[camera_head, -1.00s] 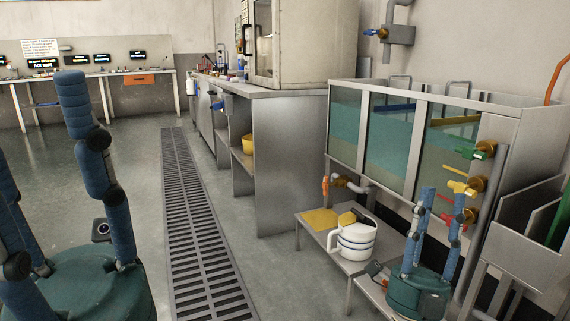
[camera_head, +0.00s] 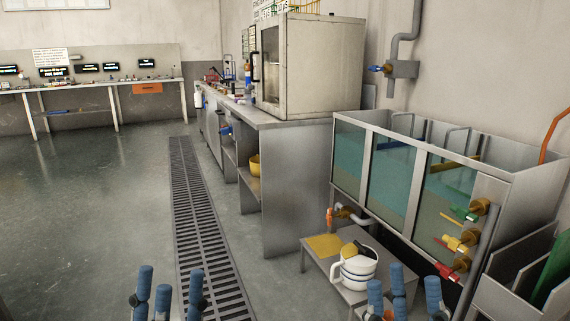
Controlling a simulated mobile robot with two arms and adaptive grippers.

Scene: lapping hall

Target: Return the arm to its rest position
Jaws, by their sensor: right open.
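My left gripper (camera_head: 170,294) shows at the bottom edge of the head view, left of centre, over the floor beside the drain grating. Its blue fingers point up and stand apart, with nothing between them. My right gripper (camera_head: 404,294) shows at the bottom edge, right of centre, in front of the low steel table. Its blue fingers also point up, spread and empty. Both palms and both arms are mostly cut off by the lower frame edge. The white jug with blue bands (camera_head: 357,270) stands upright on the low table (camera_head: 318,262), just behind my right gripper in the picture.
A tank with glass panes (camera_head: 392,172) and coloured valves (camera_head: 464,243) stands at the right. A steel counter (camera_head: 290,190) carries a large cabinet (camera_head: 318,68). A yellow sheet (camera_head: 324,245) lies beside the jug. The floor at left (camera_head: 90,200) is clear.

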